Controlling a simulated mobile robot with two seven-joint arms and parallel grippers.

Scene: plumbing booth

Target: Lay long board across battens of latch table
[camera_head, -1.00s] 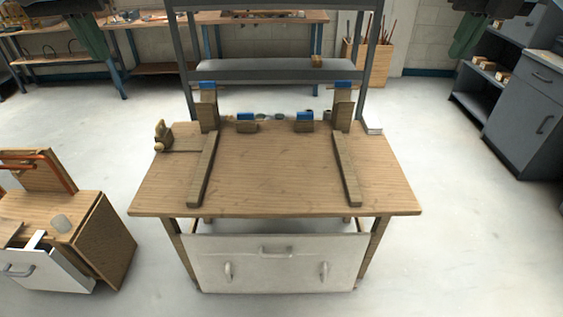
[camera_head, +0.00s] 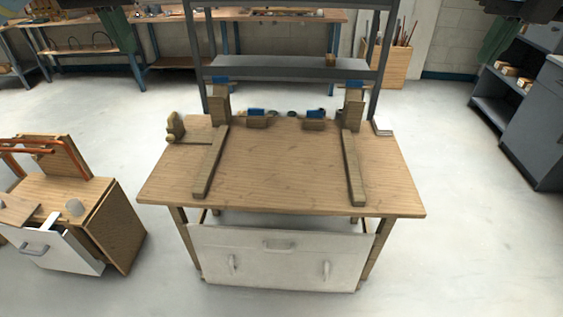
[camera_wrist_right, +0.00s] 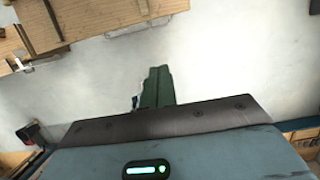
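The latch table (camera_head: 280,170) stands in the middle of the head view, its wooden top bare between the battens. The left batten (camera_head: 211,162) and right batten (camera_head: 353,168) run front to back, with upright wooden blocks and blue parts at their far ends. I cannot pick out a long board with certainty. My left gripper (camera_head: 122,35) shows as a green shape at the top left, away from the table; its opening cannot be told. My right gripper (camera_head: 497,42) is at the top right. In the right wrist view its green fingers (camera_wrist_right: 157,87) look together and empty.
A wooden cabinet (camera_head: 118,228) with red-brown pipes and an open drawer stands at the left. A grey shelf frame (camera_head: 290,68) rises behind the table. Grey cabinets (camera_head: 540,125) stand at the right. The floor (camera_head: 470,250) in front and to the right is clear.

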